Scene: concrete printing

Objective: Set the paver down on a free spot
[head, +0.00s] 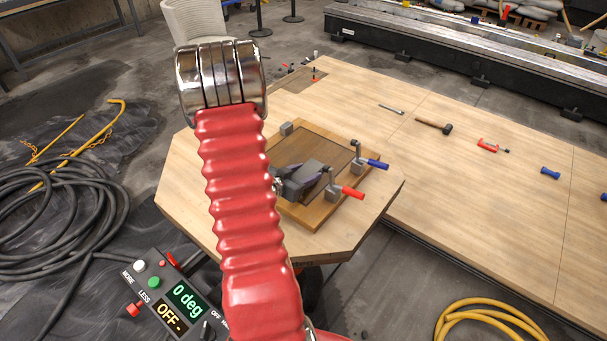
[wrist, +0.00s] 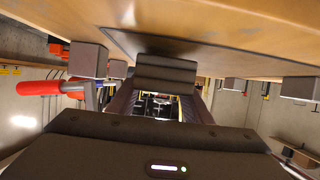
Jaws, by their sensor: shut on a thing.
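The paver is a dark grey block (head: 308,172) held low over a wooden board (head: 314,221) with a dark flat panel (head: 318,148). In the wrist view the paver (wrist: 166,73) sits between the fingertips, close to the panel (wrist: 225,52). I cannot tell whether it touches. My gripper (head: 302,178) is shut on the paver; its two dark fingers also show in the wrist view (wrist: 166,88). My red ribbed arm hides the board's left part in the head view.
A red-handled clamp (head: 347,191) and a blue-handled clamp (head: 371,162) stand at the board's right side, with a small grey block (head: 287,128) at its far corner. The octagonal table (head: 183,195) has bare wood around the board. A control box (head: 166,290) stands at front left.

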